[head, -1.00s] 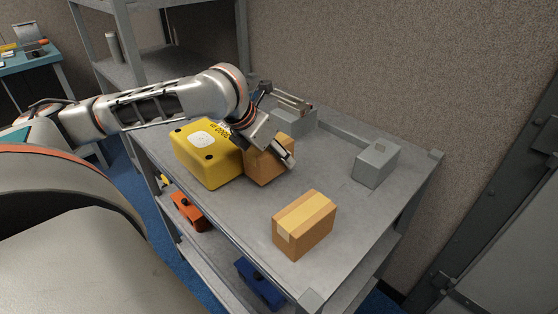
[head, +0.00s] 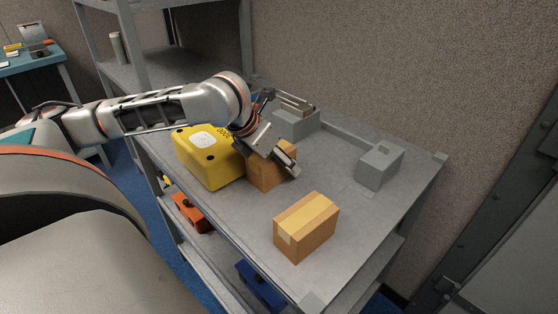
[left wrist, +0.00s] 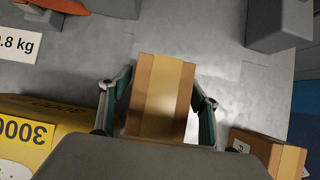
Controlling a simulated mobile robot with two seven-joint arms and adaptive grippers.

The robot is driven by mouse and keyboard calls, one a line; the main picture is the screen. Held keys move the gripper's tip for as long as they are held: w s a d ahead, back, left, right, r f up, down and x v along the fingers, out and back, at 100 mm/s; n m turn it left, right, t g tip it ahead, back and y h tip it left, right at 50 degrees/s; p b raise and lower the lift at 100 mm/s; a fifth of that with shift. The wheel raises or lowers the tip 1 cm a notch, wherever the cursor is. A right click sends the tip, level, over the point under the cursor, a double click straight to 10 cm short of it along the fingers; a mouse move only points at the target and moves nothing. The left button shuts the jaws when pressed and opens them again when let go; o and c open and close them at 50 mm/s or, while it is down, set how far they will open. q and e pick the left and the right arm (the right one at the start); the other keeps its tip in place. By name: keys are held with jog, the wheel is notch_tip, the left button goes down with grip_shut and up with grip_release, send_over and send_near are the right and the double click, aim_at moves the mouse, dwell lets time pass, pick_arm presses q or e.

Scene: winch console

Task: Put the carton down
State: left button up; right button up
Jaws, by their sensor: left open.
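A brown carton (head: 265,175) with a paler tape strip stands upright on the grey shelf top, right beside the yellow box (head: 205,165). My left gripper (head: 284,142) is over this carton, with its fingers spread. In the left wrist view the carton (left wrist: 160,97) lies between the two fingers of my left gripper (left wrist: 162,88), which look apart on either side of it; whether one touches is hard to tell. My arm hides part of the carton in the head view. A second, similar carton (head: 305,228) stands nearer the front edge. My right gripper is in neither view.
A grey box (head: 380,165) stands at the right, another grey block (head: 297,124) behind my gripper. The surface between the second carton and the right grey box is clear. An orange item (head: 190,212) and a blue item (head: 260,285) sit on the lower shelf.

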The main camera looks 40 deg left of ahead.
aim_at(258, 159)
pick_arm(q)
jog(key=p+v, duration=0.1)
jog(key=v, duration=0.3)
jog(key=shift+a+r+p, duration=0.1)
jog(key=shift+r+p, duration=0.25)
jog(key=shift+r, duration=0.15)
jog(key=p+v, duration=0.2)
jog(key=v, duration=0.4)
jog(key=shift+s+f, duration=0.1)
jog(key=shift+f, duration=0.05)
jog(key=shift+s+r, duration=0.4)
jog(key=shift+r, duration=0.05)
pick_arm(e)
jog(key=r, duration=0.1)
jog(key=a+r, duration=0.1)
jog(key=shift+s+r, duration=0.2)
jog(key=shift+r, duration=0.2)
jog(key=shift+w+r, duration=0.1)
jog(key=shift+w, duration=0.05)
